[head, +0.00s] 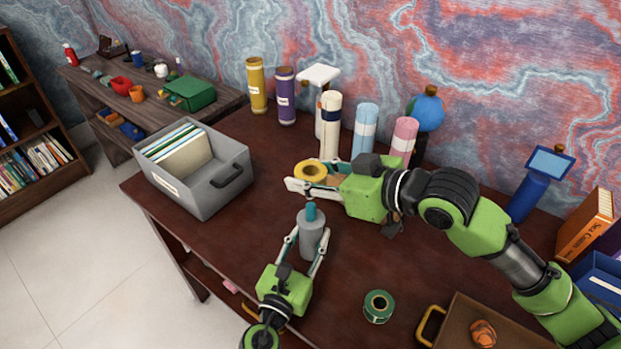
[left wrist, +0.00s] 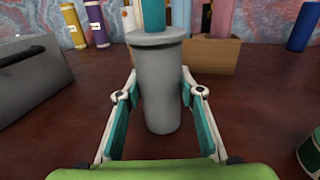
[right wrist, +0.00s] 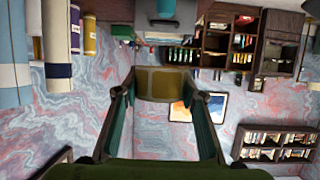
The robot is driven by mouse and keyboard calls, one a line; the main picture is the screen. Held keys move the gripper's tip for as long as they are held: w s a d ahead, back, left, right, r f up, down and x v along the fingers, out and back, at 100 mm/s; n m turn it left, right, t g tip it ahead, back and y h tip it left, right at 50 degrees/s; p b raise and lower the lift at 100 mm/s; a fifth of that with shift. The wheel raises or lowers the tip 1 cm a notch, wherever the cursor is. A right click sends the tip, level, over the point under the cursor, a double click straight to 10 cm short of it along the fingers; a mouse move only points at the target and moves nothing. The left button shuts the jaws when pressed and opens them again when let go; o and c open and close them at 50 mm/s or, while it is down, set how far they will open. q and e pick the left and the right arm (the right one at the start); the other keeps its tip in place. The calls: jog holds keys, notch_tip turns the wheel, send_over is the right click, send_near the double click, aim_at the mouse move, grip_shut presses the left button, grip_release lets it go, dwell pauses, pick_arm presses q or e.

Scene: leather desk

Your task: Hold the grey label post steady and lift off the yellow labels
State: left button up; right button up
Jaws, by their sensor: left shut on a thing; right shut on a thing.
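The grey label post (head: 312,236) stands upright on the desk, with a teal spindle (head: 310,212) on top. My left gripper (head: 309,234) is shut on its grey body, one finger on each side; the post also shows between the fingers in the left wrist view (left wrist: 159,90). The yellow labels (head: 322,172) are a ring-shaped roll held above the spindle and apart from it. My right gripper (head: 312,187) is shut on this roll, coming from the right. In the right wrist view the roll (right wrist: 165,84) fills the space between the fingertips.
A grey file box (head: 222,196) stands to the left. Several coloured cylinders, such as a light blue one (head: 363,130), line the back. A green roll (head: 379,307) lies in front, beside a brown tray (head: 470,309). Bare desk lies between box and post.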

pick_arm(q)
jog(key=o, duration=1.2)
jog(key=v, duration=1)
jog(key=shift+s+a, duration=0.1)
jog(key=shift+s, duration=0.25)
jog(key=shift+s+a, duration=0.25)
jog(key=shift+s, duration=0.35)
jog(key=shift+a, duration=0.1)
